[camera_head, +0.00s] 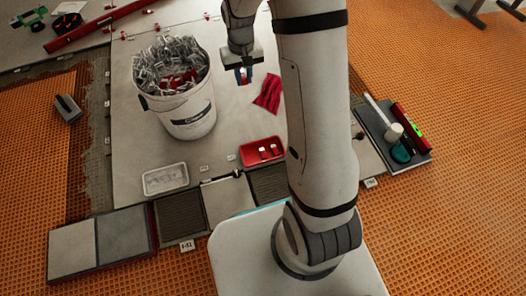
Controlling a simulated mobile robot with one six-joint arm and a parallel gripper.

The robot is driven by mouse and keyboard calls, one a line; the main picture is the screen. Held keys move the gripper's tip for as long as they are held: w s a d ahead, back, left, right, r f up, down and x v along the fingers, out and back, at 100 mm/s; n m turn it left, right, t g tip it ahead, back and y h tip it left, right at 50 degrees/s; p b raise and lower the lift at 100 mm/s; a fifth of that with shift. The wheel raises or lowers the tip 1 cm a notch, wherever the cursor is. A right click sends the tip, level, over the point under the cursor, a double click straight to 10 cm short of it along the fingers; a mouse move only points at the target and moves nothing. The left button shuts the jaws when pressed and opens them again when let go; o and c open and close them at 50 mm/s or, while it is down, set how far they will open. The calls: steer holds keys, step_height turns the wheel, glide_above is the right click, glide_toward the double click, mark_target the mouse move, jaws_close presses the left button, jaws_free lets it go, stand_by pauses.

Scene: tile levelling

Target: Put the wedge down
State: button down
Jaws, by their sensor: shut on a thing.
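My gripper (243,76) hangs at the upper middle, above the pale tiled floor, between the white bucket and the red cloth. It is shut on the wedge, of which only a small, unclear part shows between the fingers. A red tray (247,160) lies below and to the right of the gripper, with a few small red and white pieces in it. The gripper is well apart from this tray in the picture. How high the wedge is above the tiles cannot be told.
A white bucket (190,120) full of clear clips stands left of my gripper. A red cloth (268,93) lies to its right. A white tray (165,179) sits in front of the bucket. A dark board (372,122) with tools is at right. Bare tile (222,118) lies between bucket and cloth.

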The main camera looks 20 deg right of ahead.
step_height(320, 180, down, 16)
steer(key=w+p, duration=0.2)
steer(key=p, duration=0.3)
glide_toward(253, 162)
step_height(253, 162, down, 2)
steer(key=b, duration=0.2)
steer(key=shift+s+f+b, duration=0.1)
steer(key=shift+f+b, duration=0.15)
steer(key=shift+b, duration=0.05)
step_height(253, 162, down, 4)
steer(key=shift+f+b, duration=0.1)
steer(key=shift+b, duration=0.75)
steer(key=c, duration=1.8)
jaws_free()
steer(key=o, duration=0.5)
